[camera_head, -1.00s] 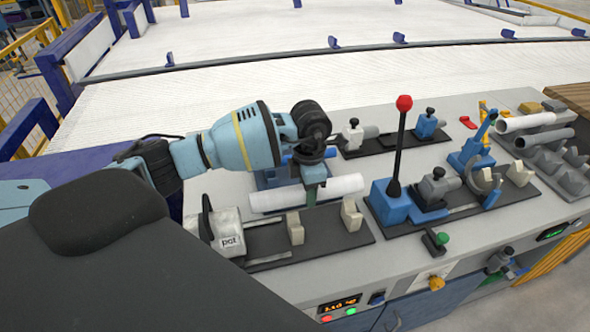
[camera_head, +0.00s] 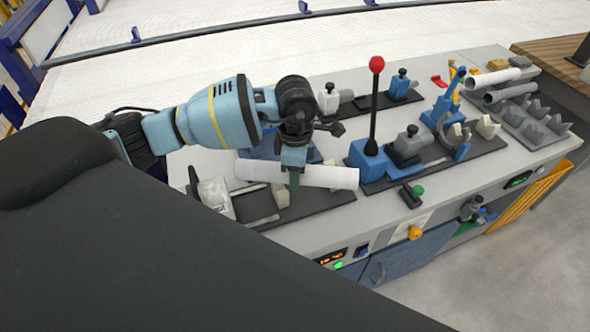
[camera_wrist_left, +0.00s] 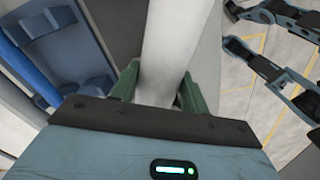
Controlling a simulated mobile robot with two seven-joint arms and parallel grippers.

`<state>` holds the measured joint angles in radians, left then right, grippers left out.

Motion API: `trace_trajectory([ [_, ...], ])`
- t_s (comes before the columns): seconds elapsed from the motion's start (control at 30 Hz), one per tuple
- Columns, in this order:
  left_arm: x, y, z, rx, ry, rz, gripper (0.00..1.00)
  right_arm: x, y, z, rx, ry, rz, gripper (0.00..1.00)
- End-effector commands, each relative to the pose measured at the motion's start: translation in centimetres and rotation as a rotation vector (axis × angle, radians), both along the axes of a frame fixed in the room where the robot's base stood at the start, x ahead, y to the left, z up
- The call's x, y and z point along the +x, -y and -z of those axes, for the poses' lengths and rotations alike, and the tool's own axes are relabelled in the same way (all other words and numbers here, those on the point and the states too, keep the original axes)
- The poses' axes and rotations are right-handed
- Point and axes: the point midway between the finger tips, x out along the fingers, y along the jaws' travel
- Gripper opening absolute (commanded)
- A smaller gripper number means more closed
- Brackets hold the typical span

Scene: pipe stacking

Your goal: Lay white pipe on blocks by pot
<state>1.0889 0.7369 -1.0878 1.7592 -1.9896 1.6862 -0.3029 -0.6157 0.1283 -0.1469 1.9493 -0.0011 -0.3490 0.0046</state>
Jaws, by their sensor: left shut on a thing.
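My left gripper (camera_head: 293,178) is shut around the middle of the white pipe (camera_head: 333,177). The pipe lies nearly level across the picture, and it runs up through the green fingers (camera_wrist_left: 157,88) in the left wrist view (camera_wrist_left: 166,45). In the head view the pipe overlaps the dark base with the cream blocks (camera_head: 281,197). One block shows below the pipe; the other is largely hidden. Two dark fingers in the left wrist view look like my right gripper (camera_wrist_left: 229,28), spread and empty.
A blue cradle (camera_wrist_left: 62,48) stands beside the pipe in the left wrist view. A red-knobbed lever (camera_head: 376,66) rises right of the pipe. Clamps and more cream blocks (camera_head: 487,127) are further right. Another pale pipe (camera_head: 500,80) lies on the rack at far right.

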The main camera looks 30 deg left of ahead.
Motion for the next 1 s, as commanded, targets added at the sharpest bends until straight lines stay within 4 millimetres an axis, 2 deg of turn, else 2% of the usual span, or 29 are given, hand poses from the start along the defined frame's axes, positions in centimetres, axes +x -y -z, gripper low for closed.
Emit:
trace_trajectory([
  [0.3, -2.0, 1.0, -2.4, 0.004, 0.011, 0.714, 0.19, 0.0, -0.1, -0.1, 0.002, 0.001, 0.000, 0.00],
  [0.7, -5.0, 1.8, -4.8, 0.011, 0.009, 1.584, 0.19, 0.0, -0.1, -0.1, 0.002, 0.001, 0.000, 0.00],
  [0.83, -5.8, 1.9, -5.2, 0.011, 0.006, 1.784, 0.19, 0.0, -0.1, -0.1, 0.002, 0.001, 0.000, 0.00],
  [1.0, -6.3, 2.0, -5.5, 0.011, 0.004, 1.924, 0.19, 0.0, -0.1, -0.1, 0.002, 0.001, 0.000, 0.00],
])
